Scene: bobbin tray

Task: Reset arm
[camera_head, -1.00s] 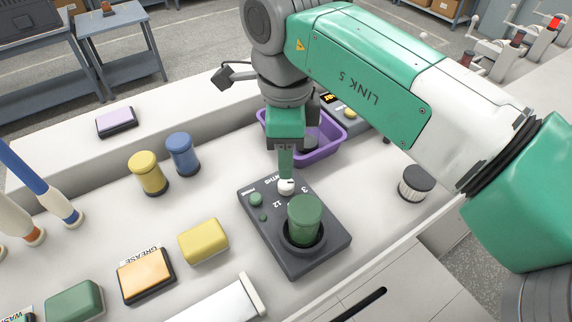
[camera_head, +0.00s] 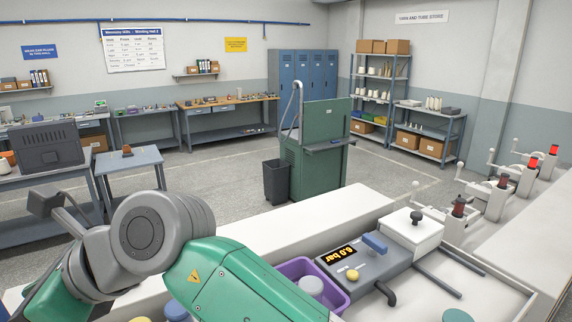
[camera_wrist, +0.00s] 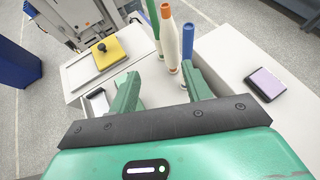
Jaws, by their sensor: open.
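My gripper (camera_wrist: 163,92) shows in the wrist view with its two green fingers apart and nothing between them. It hangs above the white counter, with several tall cones or tubes beyond the fingers. One is orange and white (camera_wrist: 169,40) and one is blue (camera_wrist: 187,42). In the head view my arm crosses the lower left and the gripper itself is out of frame. A purple bin (camera_head: 335,296) with a grey-lidded item in it stands on the counter beside my arm.
A grey pressure box (camera_head: 363,264) reading 6.0 bar stands right of the bin. Several winding units (camera_head: 500,196) line the right side. The wrist view shows a lilac pad (camera_wrist: 266,83) and a yellow pad (camera_wrist: 107,54). A green cabinet (camera_head: 318,150) stands on the floor beyond.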

